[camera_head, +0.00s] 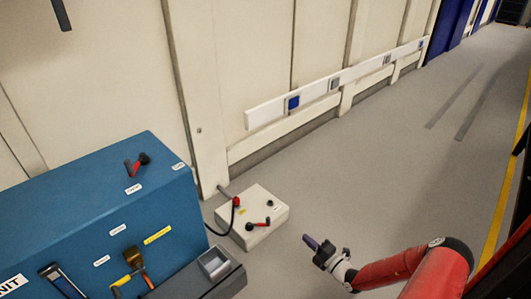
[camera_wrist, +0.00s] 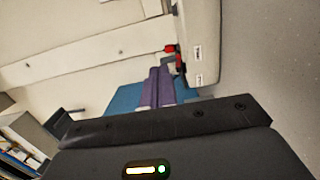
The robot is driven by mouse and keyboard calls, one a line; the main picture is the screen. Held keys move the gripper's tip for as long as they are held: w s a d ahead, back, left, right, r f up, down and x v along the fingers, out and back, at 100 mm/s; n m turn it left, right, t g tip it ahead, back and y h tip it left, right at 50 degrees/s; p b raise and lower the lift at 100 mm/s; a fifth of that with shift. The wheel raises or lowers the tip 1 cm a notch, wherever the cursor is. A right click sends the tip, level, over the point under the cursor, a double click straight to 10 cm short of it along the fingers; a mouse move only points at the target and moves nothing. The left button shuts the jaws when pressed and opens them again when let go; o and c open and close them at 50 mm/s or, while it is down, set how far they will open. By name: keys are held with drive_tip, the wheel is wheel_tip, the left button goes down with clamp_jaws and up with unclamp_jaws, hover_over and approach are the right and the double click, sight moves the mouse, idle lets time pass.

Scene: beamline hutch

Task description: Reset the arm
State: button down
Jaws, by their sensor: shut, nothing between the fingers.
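My gripper (camera_head: 313,244) is at the end of my red arm, in the lower right of the head view. It is held over the open grey floor, to the right of a cream box. In the wrist view its purple fingers (camera_wrist: 158,87) lie together with nothing between them. Nothing touches the fingertips in the head view.
A blue cabinet (camera_head: 95,195) with a red-and-black handle (camera_head: 137,164) stands at the lower left. The cream box (camera_head: 252,216) carries a red-and-black lever (camera_head: 259,223). A grey tray (camera_head: 213,264) juts out before the cabinet. The floor (camera_head: 370,160) along the wall is clear.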

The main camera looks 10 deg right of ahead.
drive_tip(key=s+a+r+n+g+p, duration=0.25)
drive_tip(key=a+r+n+g, duration=0.2)
drive_tip(key=r+n, duration=0.5)
drive_tip(key=s+a+r+n+g+y+p, duration=0.1)
drive_tip(key=s+a+r+n+g, duration=0.3)
drive_tip(key=r+n, duration=0.55)
drive_tip(key=s+a+r+n+g+p, duration=0.1)
drive_tip(key=s+a+r+n+g, duration=0.15)
drive_tip(key=r+n+g, duration=0.55)
drive_tip(key=s+d+r+n+t+h+p, duration=0.1)
drive_tip(key=s+r+n+h, duration=0.4)
drive_tip(key=s+r+n, duration=0.5)
drive_tip(key=s+d+r+n+t+h+p, duration=0.1)
drive_tip(key=s+r+n+t+h+p, duration=0.3)
drive_tip(key=s+r+n, duration=0.6)
wheel_tip(320, 180, up, 6)
drive_tip(key=shift+n+t+h, duration=0.4)
drive_tip(key=shift+t+h, duration=0.2)
drive_tip(key=shift+t, duration=0.25)
drive_tip(key=shift+f, duration=0.1)
